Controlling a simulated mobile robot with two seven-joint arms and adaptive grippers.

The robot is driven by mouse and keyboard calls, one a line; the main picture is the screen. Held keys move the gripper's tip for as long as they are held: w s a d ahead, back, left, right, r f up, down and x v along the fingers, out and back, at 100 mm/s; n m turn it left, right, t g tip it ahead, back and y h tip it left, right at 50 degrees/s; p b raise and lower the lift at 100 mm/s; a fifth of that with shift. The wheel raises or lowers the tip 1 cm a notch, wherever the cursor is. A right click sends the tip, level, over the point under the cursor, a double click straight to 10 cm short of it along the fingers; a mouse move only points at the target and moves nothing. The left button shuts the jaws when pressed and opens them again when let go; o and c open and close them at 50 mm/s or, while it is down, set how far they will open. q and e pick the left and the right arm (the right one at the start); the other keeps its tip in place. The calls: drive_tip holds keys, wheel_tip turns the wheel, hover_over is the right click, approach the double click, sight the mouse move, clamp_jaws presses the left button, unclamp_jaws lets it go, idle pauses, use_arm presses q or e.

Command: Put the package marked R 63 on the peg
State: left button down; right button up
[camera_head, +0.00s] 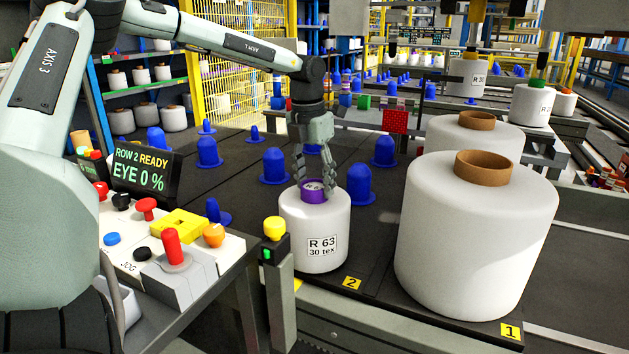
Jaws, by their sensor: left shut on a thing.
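The package marked R 63 (315,229) is a white yarn bobbin with a purple core and a label reading "R 63 30 tex". It stands upright at the table's front edge, near the yellow tag 2 (351,283). My left gripper (315,186) comes down from above, its fingers at the purple core, shut on it. Whether a peg is under the package is hidden. Bare blue pegs stand behind it: one at the right (359,182), one at the left (274,166) and others further back. My right gripper is not in view.
A large white bobbin (470,240) with a brown core stands close at the right, by tag 1, with another (475,132) behind it. A control panel (165,245) with buttons and a post with a yellow button (274,228) stand at the left.

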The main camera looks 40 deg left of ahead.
use_arm(q)
drive_tip(key=shift+w+r, duration=0.1)
drive_tip(key=shift+r, duration=0.1)
drive_tip(key=shift+f, duration=0.1)
drive_tip(key=shift+f, duration=0.15)
drive_tip(key=c, duration=0.6)
unclamp_jaws()
drive_tip(key=shift+o, duration=0.2)
drive_tip(key=shift+s+f+b, duration=0.2)
drive_tip(key=shift+f+b, duration=0.05)
drive_tip(key=shift+b, duration=0.05)
wheel_tip(320, 180, up, 12)
drive_tip(key=s, duration=0.1)
drive_tip(key=shift+r, duration=0.2)
drive_tip(key=shift+s+d+f, duration=0.1)
drive_tip(key=shift+s+d, duration=0.05)
drive_tip(key=shift+s, duration=0.05)
